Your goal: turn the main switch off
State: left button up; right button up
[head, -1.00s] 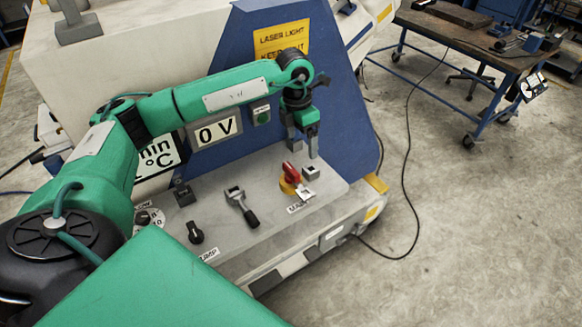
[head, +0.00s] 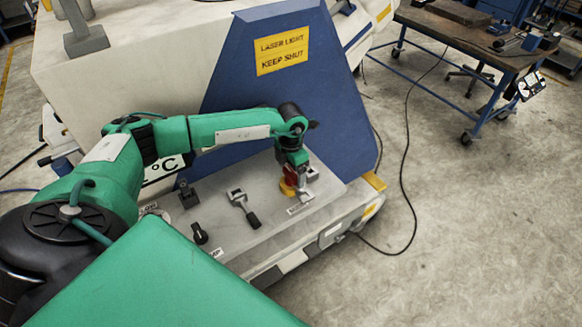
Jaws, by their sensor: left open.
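The main switch has a red handle (head: 290,176) on a yellow base (head: 286,189), set in the grey panel near its right end. A grey piece, possibly a padlock or hasp, sits by the handle. My left gripper (head: 297,177) points down from above and is right at the red handle. Its jaws are open and partly hide the handle; I cannot tell whether they touch it. The handle's exact angle is hard to read. My right gripper is not in view.
The grey panel (head: 225,205) also carries a toggle-like lever (head: 243,207), a black knob (head: 199,232) and a small dark block (head: 187,194). A blue sloped housing (head: 290,105) with a yellow laser sign rises behind. A workbench (head: 470,40) stands far right.

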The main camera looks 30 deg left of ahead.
pick_arm(q)
jog(key=shift+f, duration=0.3)
jog(key=c, duration=1.4)
